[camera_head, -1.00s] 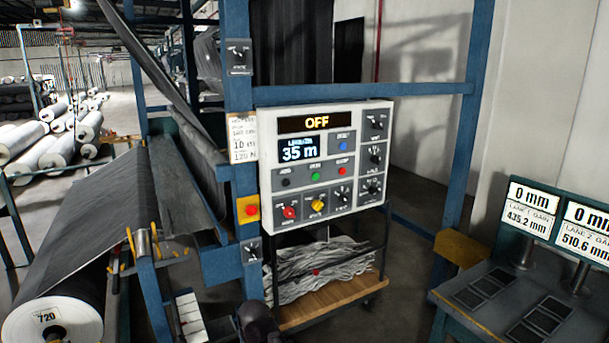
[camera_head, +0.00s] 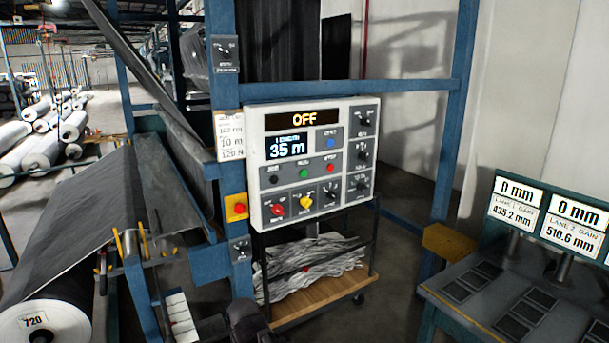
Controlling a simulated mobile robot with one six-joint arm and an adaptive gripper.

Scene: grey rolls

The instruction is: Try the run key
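A white and grey control panel (camera_head: 312,158) is fixed to a blue post. Its upper display (camera_head: 304,119) reads OFF and the smaller length display (camera_head: 287,146) reads 35 m. Below are a black button (camera_head: 273,179), a green button (camera_head: 304,173) and a red button (camera_head: 330,169), with labels too small to read surely; I cannot tell which is the run key. A red knob (camera_head: 278,210) and a yellow knob (camera_head: 306,202) sit lower, with black selectors to the right. My gripper's fingers do not show; a dark shape at the bottom edge is unclear.
A red button on a yellow box (camera_head: 236,208) is on the post left of the panel. A cart (camera_head: 325,295) with grey cloth stands below. A fabric roll (camera_head: 45,320) is at lower left. A bench with 0 mm displays (camera_head: 515,200) is at right.

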